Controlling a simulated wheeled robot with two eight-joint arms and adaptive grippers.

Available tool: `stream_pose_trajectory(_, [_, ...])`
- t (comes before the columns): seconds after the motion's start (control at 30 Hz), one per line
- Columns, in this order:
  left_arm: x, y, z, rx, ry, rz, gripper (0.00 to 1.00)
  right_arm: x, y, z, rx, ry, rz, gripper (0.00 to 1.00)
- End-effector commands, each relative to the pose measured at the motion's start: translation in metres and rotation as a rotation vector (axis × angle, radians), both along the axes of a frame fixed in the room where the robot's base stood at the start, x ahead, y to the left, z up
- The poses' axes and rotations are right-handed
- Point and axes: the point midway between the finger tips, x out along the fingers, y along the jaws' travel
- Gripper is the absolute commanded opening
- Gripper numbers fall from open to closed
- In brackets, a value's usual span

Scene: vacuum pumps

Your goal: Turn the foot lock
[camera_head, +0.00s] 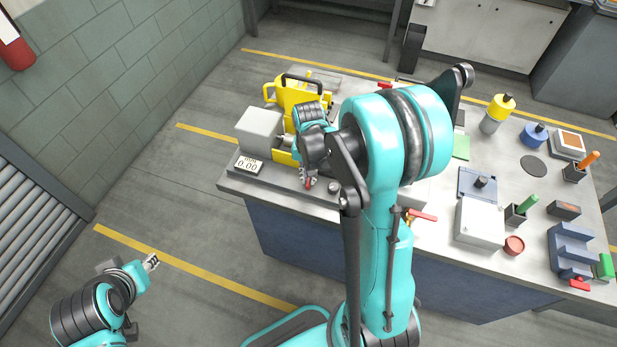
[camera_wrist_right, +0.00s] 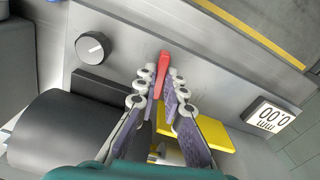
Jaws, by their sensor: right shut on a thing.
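The foot lock appears to be a small red lever (camera_wrist_right: 162,70) on the flat grey base of the pump (camera_head: 265,130). My right gripper (camera_wrist_right: 161,88) is shut on the red lever, with one finger on each side of it and the lever's far end sticking out beyond the fingertips. In the head view my right gripper (camera_head: 308,181) reaches down at the front of the pump, and my arm hides part of the pump. My left gripper (camera_head: 151,262) is at the lower left over the floor, away from the table; its jaws are too small to judge.
A display reading 0.00 (camera_wrist_right: 271,119) and a black knob (camera_wrist_right: 93,47) flank the lever. A dark cylinder (camera_wrist_right: 65,130) and a yellow part (camera_wrist_right: 207,135) lie close to the fingers. Bottles, boxes and tools stand on the table's right side (camera_head: 535,215).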

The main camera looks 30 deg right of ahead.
Motion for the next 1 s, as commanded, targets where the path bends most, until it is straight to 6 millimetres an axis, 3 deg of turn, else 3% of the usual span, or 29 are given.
stream_pose_trajectory(0.07, [0.0,0.0,-0.005,0.0,0.0,0.0,0.33,-0.001,0.0,-0.002,0.001,0.001,-0.148,0.0])
stream_pose_trajectory(0.13, [0.0,0.0,-0.004,0.0,0.0,0.0,0.33,-0.001,0.001,-0.001,0.002,0.001,-0.193,0.2])
stream_pose_trajectory(0.2, [0.0,0.0,-0.004,0.0,0.0,0.0,0.33,-0.001,0.0,0.0,0.002,0.001,-0.19,0.32])
stream_pose_trajectory(0.57, [0.0,0.0,-0.002,0.0,0.0,0.0,0.33,-0.001,0.0,0.001,0.001,0.001,-0.187,0.32])
stream_pose_trajectory(1.0, [0.0,0.0,0.01,0.0,0.0,0.0,0.33,-0.001,0.0,0.018,0.001,0.001,-0.186,0.32])
